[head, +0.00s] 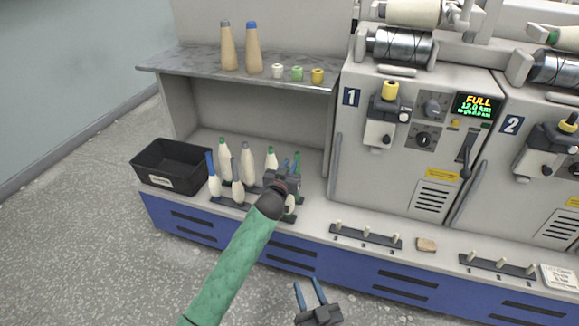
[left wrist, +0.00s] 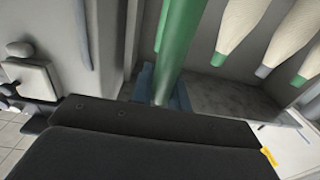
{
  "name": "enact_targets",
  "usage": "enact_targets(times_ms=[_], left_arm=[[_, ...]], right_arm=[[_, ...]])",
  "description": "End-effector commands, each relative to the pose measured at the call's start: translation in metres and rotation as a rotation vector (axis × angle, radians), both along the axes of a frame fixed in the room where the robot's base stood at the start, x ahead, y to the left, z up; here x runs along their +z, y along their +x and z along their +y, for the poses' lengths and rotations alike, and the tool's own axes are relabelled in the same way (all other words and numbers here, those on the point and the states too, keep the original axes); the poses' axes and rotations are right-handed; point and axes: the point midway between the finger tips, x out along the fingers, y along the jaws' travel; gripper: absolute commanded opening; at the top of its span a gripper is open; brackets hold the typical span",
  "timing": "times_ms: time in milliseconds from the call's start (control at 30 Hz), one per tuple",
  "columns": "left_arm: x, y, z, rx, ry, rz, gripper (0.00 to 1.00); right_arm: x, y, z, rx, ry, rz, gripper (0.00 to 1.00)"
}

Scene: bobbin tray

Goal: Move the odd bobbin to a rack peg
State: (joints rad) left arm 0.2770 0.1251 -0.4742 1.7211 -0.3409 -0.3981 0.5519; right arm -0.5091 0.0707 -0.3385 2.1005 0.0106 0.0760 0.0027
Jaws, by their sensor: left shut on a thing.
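My left gripper (head: 285,180) is shut over the right end of the bobbin group. The left wrist view shows a green tube-like bobbin end (left wrist: 182,40) between its blue fingertips (left wrist: 178,95); the arm hides much of this bobbin in the head view. Two dark racks with short pale pegs, one near (head: 365,236) and one further right (head: 498,266), hold no bobbins. My right gripper (head: 310,294) is open and empty.
A black bin (head: 171,166) stands at the left. The shelf (head: 190,60) above holds two tan cones (head: 228,48) and three small spools. Machine 1 (head: 400,150) rises behind the near rack. A tan block (head: 427,244) lies between the racks.

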Motion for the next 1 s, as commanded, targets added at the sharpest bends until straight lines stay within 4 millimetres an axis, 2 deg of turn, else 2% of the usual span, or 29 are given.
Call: enact_targets(times_ms=[867,900,933,1000], left_arm=[[-0.012,0.0,0.0,0.0,0.0,0.0,0.0],[-0.011,0.0,0.0,0.0,0.0,0.0,0.23],[-0.011,0.0,0.0,0.0,0.0,0.0,0.26],[-0.011,0.0,0.0,0.0,0.0,0.0,0.26]], right_arm=[[-0.005,0.0,0.0,0.0,0.0,0.0,0.36],[-0.005,0.0,0.0,0.0,0.0,0.0,0.36],[-0.005,0.0,0.0,0.0,0.0,0.0,0.36],[-0.005,0.0,0.0,0.0,0.0,0.0,0.36]])
